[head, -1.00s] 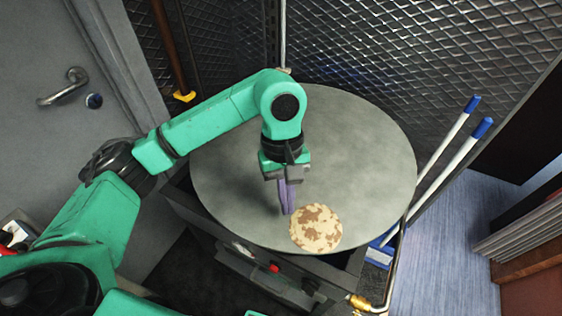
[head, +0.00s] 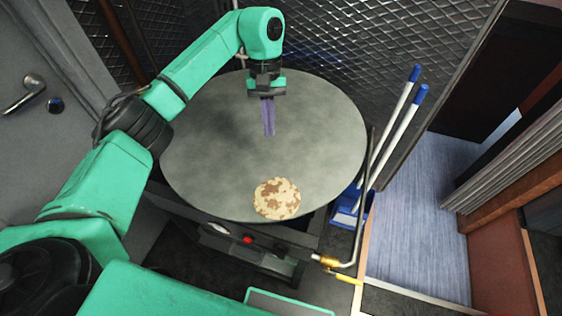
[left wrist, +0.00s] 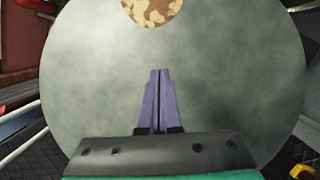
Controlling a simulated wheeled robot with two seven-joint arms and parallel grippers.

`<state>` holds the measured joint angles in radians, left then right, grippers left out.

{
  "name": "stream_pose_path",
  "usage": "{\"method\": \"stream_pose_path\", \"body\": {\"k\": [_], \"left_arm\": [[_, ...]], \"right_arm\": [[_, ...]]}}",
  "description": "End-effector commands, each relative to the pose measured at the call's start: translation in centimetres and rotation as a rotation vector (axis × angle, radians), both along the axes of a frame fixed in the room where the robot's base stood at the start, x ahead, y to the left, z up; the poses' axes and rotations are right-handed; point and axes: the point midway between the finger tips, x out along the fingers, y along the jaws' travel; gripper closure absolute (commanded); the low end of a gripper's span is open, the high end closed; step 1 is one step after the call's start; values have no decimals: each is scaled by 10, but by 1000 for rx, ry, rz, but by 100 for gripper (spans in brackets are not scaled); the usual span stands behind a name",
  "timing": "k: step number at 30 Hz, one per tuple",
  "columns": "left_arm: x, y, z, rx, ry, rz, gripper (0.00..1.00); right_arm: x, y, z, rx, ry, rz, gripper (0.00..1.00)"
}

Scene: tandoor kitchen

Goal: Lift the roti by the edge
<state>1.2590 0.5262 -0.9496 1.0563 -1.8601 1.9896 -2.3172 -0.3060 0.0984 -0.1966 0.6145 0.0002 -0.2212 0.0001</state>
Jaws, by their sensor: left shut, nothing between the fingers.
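The roti (head: 277,199) is a round, pale flatbread with brown patches. It lies flat near the front edge of the round grey griddle (head: 205,150). In the left wrist view the roti (left wrist: 153,11) is cut off by the top edge, beyond my fingertips. My left gripper (head: 270,134) points down above the griddle, behind the roti and apart from it. Its purple fingers (left wrist: 160,72) are together with nothing between them. I cannot tell exactly how high the tips are above the griddle. My right gripper is not in view.
Two white poles with blue ends (head: 410,97) lean at the griddle's right, by a blue item (head: 350,208). A pipe with a brass fitting (head: 328,261) runs at the front right. A mesh wall (head: 400,40) stands behind. Most of the griddle is bare.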

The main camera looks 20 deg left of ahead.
Motion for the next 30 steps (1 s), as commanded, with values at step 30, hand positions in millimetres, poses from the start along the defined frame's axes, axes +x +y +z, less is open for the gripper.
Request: {"method": "stream_pose_path", "body": {"k": [30], "left_arm": [[-56, -22, -84, -1, -2, 1, 100]], "right_arm": [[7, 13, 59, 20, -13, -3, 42]]}}
